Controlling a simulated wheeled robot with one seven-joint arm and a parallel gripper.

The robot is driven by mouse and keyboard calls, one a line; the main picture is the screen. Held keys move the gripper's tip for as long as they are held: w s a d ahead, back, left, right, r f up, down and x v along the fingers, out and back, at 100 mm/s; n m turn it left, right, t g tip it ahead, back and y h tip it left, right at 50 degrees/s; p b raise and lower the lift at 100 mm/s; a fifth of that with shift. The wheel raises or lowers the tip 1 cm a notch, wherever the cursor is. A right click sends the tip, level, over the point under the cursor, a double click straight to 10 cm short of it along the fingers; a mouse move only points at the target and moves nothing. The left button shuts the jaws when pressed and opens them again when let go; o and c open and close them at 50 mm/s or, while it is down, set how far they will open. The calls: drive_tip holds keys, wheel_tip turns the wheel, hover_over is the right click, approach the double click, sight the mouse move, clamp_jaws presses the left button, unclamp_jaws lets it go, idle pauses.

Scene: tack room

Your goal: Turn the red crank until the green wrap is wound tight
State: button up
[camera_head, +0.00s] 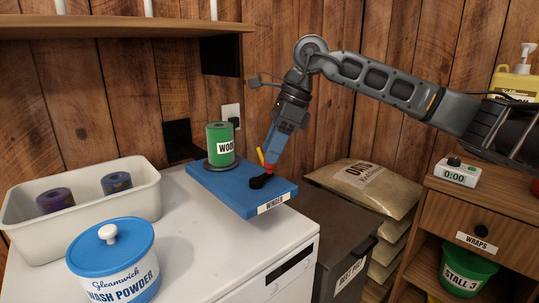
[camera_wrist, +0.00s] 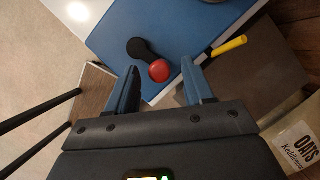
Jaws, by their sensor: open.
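The blue winder board (camera_head: 224,184) lies on top of the white machine, its front-right corner at the machine's edge. The green wrap (camera_head: 217,143) is a roll standing upright on the board's far-left part, with a partly visible "WOO..." label. The black crank arm (camera_head: 259,181) with its red knob (camera_head: 268,169) is at the board's right. The wrist view shows the red knob (camera_wrist: 159,71) at the end of the black arm (camera_wrist: 138,48). My gripper (camera_wrist: 160,88) is open, with the red knob just ahead of and between its blue fingertips. I cannot tell whether they touch it.
Oats sacks (camera_head: 362,188) and a wooden cabinet (camera_head: 490,215) are right.

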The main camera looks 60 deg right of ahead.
drive_tip(key=shift+v, duration=2.7)
